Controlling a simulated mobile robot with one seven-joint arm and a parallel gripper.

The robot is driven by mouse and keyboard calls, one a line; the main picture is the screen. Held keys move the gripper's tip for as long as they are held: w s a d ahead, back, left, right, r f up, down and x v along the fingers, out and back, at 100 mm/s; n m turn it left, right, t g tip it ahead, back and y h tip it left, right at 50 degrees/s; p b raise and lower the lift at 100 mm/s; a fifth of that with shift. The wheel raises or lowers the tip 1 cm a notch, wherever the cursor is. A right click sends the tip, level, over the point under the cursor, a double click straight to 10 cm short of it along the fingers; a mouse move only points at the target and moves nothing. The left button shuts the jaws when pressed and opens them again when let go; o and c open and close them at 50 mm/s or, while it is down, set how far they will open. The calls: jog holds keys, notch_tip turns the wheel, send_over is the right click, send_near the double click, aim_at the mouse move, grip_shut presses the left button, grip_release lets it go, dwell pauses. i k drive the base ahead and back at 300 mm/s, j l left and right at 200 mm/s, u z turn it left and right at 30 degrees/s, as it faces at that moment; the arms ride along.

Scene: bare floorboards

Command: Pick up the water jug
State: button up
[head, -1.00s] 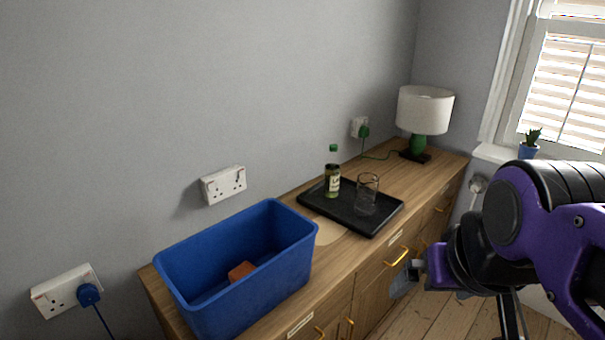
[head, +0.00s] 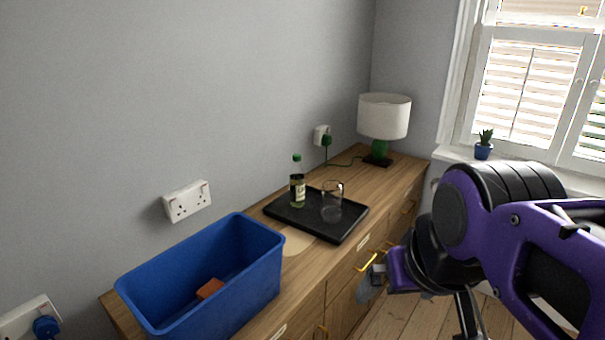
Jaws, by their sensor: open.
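A clear glass jug (head: 331,204), the likely water jug, stands upright on a black tray (head: 350,226) on the wooden sideboard. A green-capped bottle (head: 297,188) stands on the same tray, to the left of the jug. My gripper (head: 371,284) is at the lower right, in front of the drawer fronts, below and to the right of the tray. It is open and apart from the jug. My purple and black arm hides part of the gripper and of the floor.
A blue bin (head: 262,288) with an orange-brown block (head: 210,289) inside sits at the sideboard's near end. A lamp (head: 384,117) stands at its far end. A round pale mat (head: 299,246) lies between bin and tray. Yellow handles (head: 367,262) stick out from the front.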

aim_at(331, 212)
jog(key=u, duration=0.4)
jog(key=i+l+u, duration=0.15)
jog(key=l+u, duration=0.25)
jog(key=i+l+u, duration=0.1)
jog(key=l+u, duration=0.4)
jog(key=l, duration=0.2)
jog(key=i+l+u, duration=0.2)
jog(key=l, duration=0.2)
jog(key=l+u, duration=0.15)
jog(key=l, duration=1.5)
